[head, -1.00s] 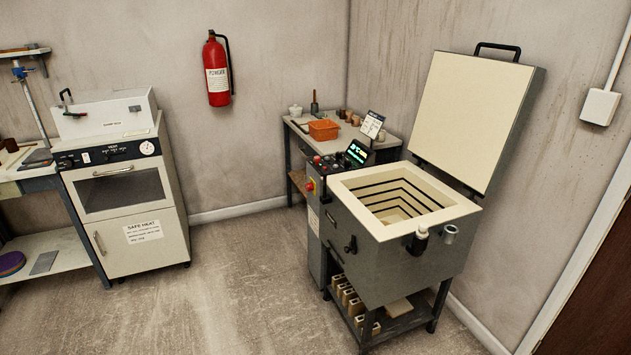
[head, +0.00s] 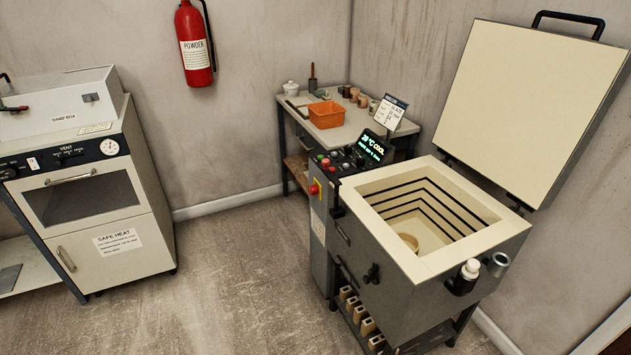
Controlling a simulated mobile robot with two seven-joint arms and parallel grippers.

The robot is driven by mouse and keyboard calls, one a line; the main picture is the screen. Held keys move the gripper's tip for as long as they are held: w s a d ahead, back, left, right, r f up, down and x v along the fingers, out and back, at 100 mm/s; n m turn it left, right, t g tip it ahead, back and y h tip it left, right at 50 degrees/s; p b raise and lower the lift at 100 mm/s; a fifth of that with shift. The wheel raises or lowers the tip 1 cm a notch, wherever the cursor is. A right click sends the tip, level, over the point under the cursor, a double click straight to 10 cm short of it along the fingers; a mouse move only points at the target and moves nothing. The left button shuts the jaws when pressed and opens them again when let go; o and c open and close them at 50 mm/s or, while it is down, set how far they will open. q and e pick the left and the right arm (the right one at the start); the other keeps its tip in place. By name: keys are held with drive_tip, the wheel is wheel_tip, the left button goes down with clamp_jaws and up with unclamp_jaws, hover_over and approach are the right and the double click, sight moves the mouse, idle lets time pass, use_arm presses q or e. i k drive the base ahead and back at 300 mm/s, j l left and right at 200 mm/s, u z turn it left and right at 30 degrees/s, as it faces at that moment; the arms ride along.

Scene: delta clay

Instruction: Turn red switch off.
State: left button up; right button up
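A red rotary switch (head: 314,188) on a yellow plate is on the side of the grey control cabinet (head: 318,225), beside the kiln. Its knob is too small for me to tell which way it is turned. A small red button (head: 326,162) is on the cabinet's sloped top panel, among other small buttons. A lit display (head: 372,147) there reads "COOL" in green, with smaller text below. The kiln (head: 385,260) stands to the right with its lid (head: 530,100) raised. Neither of my grippers is in view.
A workbench (head: 350,130) with an orange tray (head: 326,113) and several small pots stands behind the cabinet. Open floor (head: 230,290) lies in front of the cabinet and kiln.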

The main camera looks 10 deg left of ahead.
sight(313, 189)
drive_tip(key=i+j+z, duration=0.25)
drive_tip(key=i+j, duration=0.5)
drive_tip(key=i+j+z, duration=0.25)
drive_tip(key=i+j, duration=0.55)
drive_tip(key=j, duration=0.15)
